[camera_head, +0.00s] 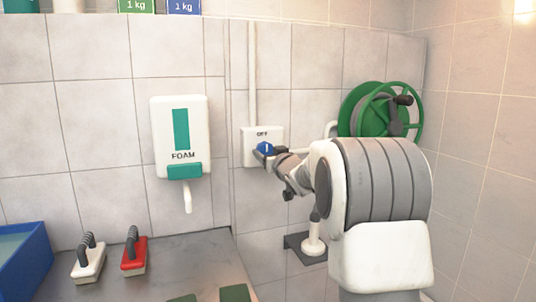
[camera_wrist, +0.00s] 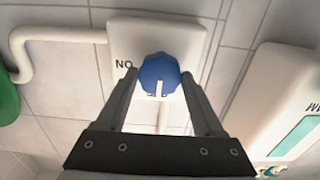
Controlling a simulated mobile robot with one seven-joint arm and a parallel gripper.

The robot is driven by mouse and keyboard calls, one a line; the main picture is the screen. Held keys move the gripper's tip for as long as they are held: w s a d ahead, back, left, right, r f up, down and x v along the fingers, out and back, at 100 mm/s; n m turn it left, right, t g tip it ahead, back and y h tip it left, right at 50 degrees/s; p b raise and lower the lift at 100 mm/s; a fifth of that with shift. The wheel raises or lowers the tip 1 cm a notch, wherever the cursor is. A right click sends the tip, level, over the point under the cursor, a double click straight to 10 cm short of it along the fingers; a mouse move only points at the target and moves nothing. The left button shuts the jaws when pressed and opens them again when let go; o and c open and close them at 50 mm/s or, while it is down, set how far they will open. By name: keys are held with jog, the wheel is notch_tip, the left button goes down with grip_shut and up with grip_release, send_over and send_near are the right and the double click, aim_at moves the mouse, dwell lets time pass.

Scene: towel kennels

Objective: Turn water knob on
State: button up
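The blue water knob (camera_head: 265,148) sits on a white wall plate (camera_head: 248,157) marked OFF above it. Its white mark points up toward OFF. In the wrist view, which is upside down, the knob (camera_wrist: 158,74) has its white mark at the bottom, and an ON label (camera_wrist: 124,64) shows left of it. My gripper (camera_wrist: 159,80) is open, one finger on each side of the knob, with the tips very close to its edges. I cannot tell whether they touch it. In the head view my gripper (camera_head: 270,156) partly covers the knob and plate.
A FOAM dispenser (camera_head: 181,137) hangs left of the plate. A green hose reel (camera_head: 370,120) is on the wall at right. A pipe (camera_head: 252,70) rises above the plate. Two brushes (camera_head: 88,262) (camera_head: 134,255) and a blue tub (camera_head: 30,262) are at lower left.

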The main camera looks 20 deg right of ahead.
jog(key=c, duration=0.8)
jog(key=shift+c, duration=0.2)
jog(key=shift+r+m+p, duration=0.1)
jog(key=shift+m+p, duration=0.3)
jog(key=shift+p, duration=0.1)
jog(key=shift+r+m+p, duration=0.1)
jog(key=shift+m+p, duration=0.9)
jog(key=shift+p, duration=0.1)
jog(key=m+p, duration=0.4)
jog(key=m, duration=0.1)
jog(key=m+p, duration=0.2)
jog(key=m, duration=0.3)
jog(key=shift+p, duration=0.3)
jog(key=m+p, duration=0.2)
jog(key=m, duration=0.3)
jog(key=shift+f, duration=0.2)
